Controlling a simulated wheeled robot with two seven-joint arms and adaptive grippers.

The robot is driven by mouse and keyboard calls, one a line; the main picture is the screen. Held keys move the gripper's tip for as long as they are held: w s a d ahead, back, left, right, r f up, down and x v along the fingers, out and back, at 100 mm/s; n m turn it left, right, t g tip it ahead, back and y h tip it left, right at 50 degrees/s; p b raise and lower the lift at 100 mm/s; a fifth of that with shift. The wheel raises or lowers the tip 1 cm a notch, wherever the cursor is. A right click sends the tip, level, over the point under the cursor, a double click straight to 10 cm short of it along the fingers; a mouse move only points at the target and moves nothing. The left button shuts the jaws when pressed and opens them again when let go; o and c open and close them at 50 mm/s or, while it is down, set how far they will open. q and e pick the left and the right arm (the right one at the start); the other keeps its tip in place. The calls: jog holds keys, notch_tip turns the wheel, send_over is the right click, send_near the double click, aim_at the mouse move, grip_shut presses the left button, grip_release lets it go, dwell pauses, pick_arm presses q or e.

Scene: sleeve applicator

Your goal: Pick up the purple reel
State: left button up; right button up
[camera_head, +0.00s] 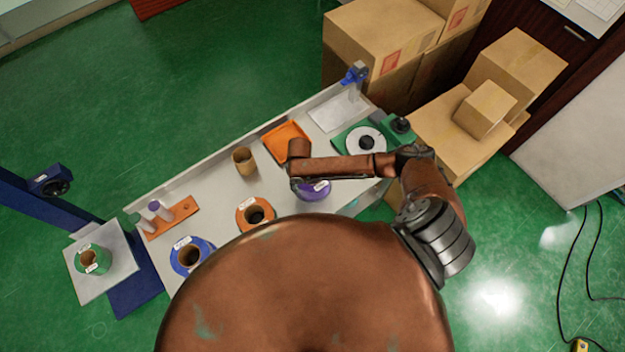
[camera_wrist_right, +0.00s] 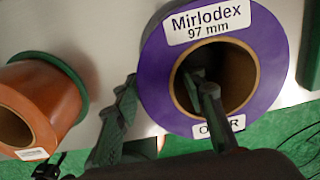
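The purple reel (camera_head: 316,194) stands on the light table, partly hidden by my right arm in the head view. In the right wrist view the purple reel (camera_wrist_right: 265,55) fills the middle, with a white label reading "Mirlodex 97 mm" and a brown core hole. My right gripper (camera_wrist_right: 162,80) straddles its wall. One finger reaches over or into the core hole, and the other is outside at the reel's left edge. The fingers are apart, with small gaps seeming to show beside the wall. My left gripper is not in view.
An orange reel (camera_head: 244,213) and a blue reel (camera_head: 178,262) stand left of the purple one. A brown tube (camera_head: 244,163), an orange tray (camera_head: 284,135) and a green device (camera_head: 399,139) with a white disc (camera_head: 353,143) are on the table. Boxes (camera_head: 375,35) stand behind.

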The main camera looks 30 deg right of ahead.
grip_shut()
dwell(0.6)
jog(key=shift+w+r, duration=0.15)
